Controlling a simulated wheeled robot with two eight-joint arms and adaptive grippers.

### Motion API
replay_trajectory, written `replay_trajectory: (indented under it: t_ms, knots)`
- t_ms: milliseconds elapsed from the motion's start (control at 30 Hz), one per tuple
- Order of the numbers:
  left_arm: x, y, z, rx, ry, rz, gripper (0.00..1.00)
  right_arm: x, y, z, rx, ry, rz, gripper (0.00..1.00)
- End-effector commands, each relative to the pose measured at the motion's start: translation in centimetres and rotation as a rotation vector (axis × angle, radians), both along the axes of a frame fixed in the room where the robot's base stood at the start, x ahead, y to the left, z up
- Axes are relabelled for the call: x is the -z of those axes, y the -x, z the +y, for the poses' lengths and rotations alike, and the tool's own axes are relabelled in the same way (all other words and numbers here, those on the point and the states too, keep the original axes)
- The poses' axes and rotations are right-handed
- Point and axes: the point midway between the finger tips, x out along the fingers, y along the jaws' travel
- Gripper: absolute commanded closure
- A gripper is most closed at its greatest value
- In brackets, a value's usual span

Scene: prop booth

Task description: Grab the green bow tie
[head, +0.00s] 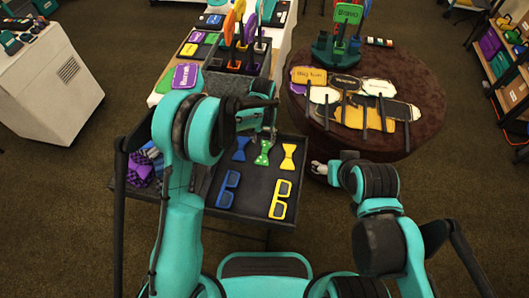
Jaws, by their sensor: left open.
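The green bow tie (262,156) lies on the black tray (251,204), between a blue bow tie (240,148) and a yellow bow tie (288,157). My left gripper (263,137) is open and empty just above and behind the green bow tie in the picture. Its fingers point down towards the tie. I cannot tell whether they touch it. My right gripper (319,168) is to the right, between the tray and the round brown table. It is small here, and its jaws are not clear.
Blue glasses (228,189) and yellow glasses (280,199) lie nearer on the tray. Purple patterned cloth items (140,170) are at its left. The round brown table (418,95) holds signs on sticks. A grey box (262,68) of upright props stands behind the tray.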

Motion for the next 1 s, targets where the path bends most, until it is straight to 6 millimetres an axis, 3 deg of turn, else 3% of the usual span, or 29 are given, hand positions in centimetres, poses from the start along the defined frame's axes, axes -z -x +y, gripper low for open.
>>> replay_trajectory:
  t_ms: [533,800,967,1000]
  knots:
    - [7.1,0.0,-0.5,0.0,0.0,0.0,0.53,3.4,0.0,0.0,0.0,0.0,0.0,0.34]
    - [7.3,0.0,-0.5,0.0,0.0,0.0,0.53,3.4,0.0,0.0,0.0,0.0,0.0,0.34]
    - [7.3,0.0,-0.5,0.0,0.0,0.0,0.95,3.4,0.0,0.0,0.0,0.0,0.0,0.34]
    - [7.3,0.0,-0.5,0.0,0.0,0.0,0.96,3.4,0.0,0.0,0.0,0.0,0.0,0.34]
